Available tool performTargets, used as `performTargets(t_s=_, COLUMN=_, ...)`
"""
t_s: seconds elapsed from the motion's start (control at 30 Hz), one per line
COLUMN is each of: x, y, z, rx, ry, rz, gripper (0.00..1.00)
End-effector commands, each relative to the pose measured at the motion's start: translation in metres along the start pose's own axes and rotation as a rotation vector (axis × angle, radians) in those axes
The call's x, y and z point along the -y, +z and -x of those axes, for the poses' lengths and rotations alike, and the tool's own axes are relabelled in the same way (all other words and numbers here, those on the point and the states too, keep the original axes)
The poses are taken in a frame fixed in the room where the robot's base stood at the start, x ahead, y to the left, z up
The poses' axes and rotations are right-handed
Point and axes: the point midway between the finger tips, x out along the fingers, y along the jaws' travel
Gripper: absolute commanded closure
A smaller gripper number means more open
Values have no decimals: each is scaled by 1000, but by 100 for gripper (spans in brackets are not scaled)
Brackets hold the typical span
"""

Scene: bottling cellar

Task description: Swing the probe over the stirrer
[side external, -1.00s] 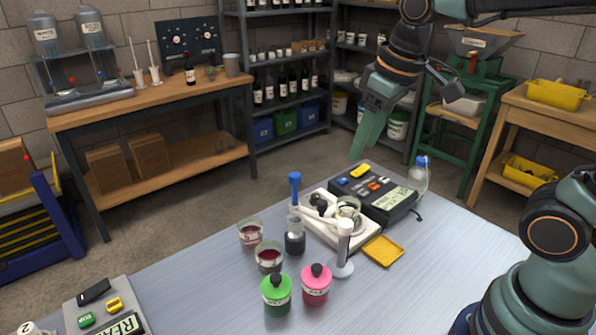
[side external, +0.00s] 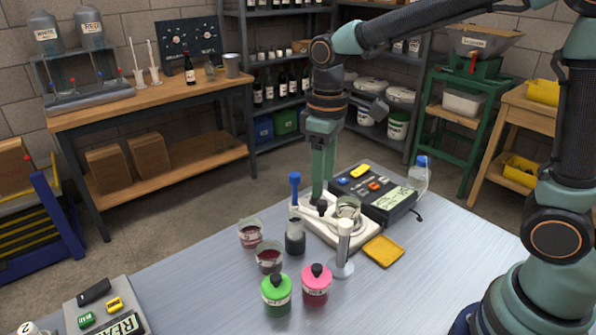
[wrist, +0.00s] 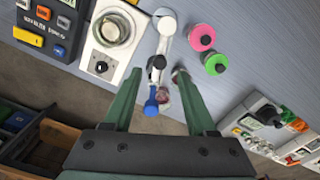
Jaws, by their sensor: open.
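The probe (side external: 294,187) has a blue top and stands upright over a dark jar (side external: 295,240); its lower end is hidden there. A white swing arm runs from the probe to a white post (side external: 344,245) and carries a black knob (wrist: 157,62). The stirrer (side external: 333,237) is a white plate, with a glass beaker (side external: 348,208) on it; its plate (wrist: 98,50) and dial also show in the wrist view. My gripper (side external: 319,197) points down at the arm. In the wrist view my gripper (wrist: 157,73) is open, its fingertips either side of the knob; contact cannot be told.
Two beakers of red liquid (side external: 250,234) stand left of the jar. A green-lidded jar (side external: 276,292) and a pink-lidded jar (side external: 316,285) stand in front.

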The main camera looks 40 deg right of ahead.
Motion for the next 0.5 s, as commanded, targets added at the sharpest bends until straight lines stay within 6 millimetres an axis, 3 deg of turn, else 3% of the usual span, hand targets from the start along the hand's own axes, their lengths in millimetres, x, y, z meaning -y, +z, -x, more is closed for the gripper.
performTargets(t_s=0.2, x=0, y=0, z=-35, rx=3, ry=-1, rz=-1, gripper=43)
performTargets(t_s=0.5, x=0, y=0, z=-50, rx=-1, ry=0, rz=-1, gripper=43)
